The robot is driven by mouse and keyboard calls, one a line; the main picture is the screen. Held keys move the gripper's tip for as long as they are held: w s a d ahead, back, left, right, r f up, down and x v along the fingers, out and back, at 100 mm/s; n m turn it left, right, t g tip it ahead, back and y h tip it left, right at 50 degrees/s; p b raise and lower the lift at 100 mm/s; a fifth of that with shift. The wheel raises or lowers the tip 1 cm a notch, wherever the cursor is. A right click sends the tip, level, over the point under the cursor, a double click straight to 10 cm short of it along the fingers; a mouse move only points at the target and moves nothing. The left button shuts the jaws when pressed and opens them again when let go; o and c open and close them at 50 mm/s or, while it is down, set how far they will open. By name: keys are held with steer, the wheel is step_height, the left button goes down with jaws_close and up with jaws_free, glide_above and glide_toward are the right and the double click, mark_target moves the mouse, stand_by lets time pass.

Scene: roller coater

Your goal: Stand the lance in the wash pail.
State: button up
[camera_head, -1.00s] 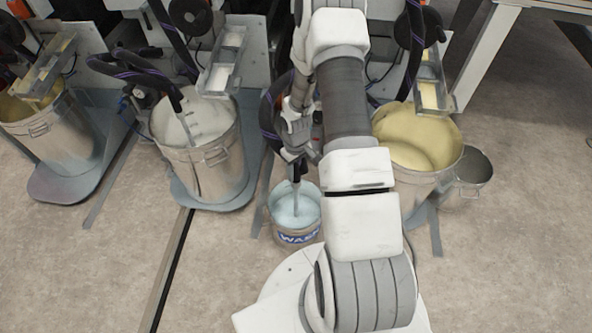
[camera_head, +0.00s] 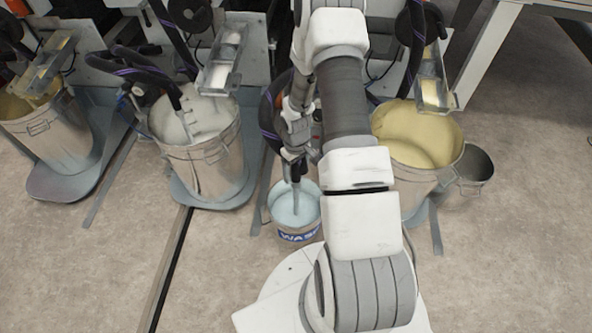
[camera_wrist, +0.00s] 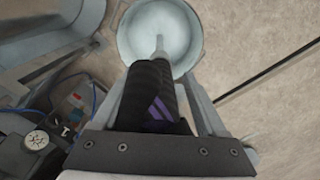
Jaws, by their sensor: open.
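The wash pail (camera_head: 298,236) stands on the floor in the head view, left of my arm, with pale blue liquid in it. The lance (camera_head: 295,200) reaches down into the pail, close to upright. In the wrist view the lance's grey tube (camera_wrist: 160,44) dips into the pail (camera_wrist: 185,18), and its thick black upper part with purple marks (camera_wrist: 155,95) lies between my fingers. My gripper (camera_wrist: 160,88) is open, with a finger on each side of the lance. In the head view my gripper (camera_head: 292,152) is above the pail, partly hidden by my arm.
A large pail of whitish coating (camera_head: 205,165) stands to the left, and one of yellow coating (camera_head: 418,165) to the right. A small grey bucket (camera_head: 474,168) is beside the yellow one. Dark hoses (camera_head: 140,72) hang from the machine. The front floor is clear.

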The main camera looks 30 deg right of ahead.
step_height(320, 180, up, 17)
steer(key=p, duration=0.6)
steer(key=shift+r, duration=0.15)
steer(key=s+a+r+m+t+h, duration=0.1)
steer(key=s+a+r, duration=0.15)
steer(key=r, duration=0.85)
steer(key=s+a+r+t, duration=0.1)
steer(key=a+r, duration=0.2)
steer(key=r, duration=0.9)
steer(key=s+a+r+m+t+y, duration=0.1)
steer(key=s+a+r+t, duration=0.1)
steer(key=s+a+r, duration=0.35)
steer(key=s+a+r+t, duration=0.2)
steer(key=s+r, duration=0.4)
steer(key=s, duration=0.4)
step_height(320, 180, up, 21)
steer(key=p, duration=2.1)
steer(key=shift+w+d, duration=0.15)
steer(key=shift+d, duration=0.15)
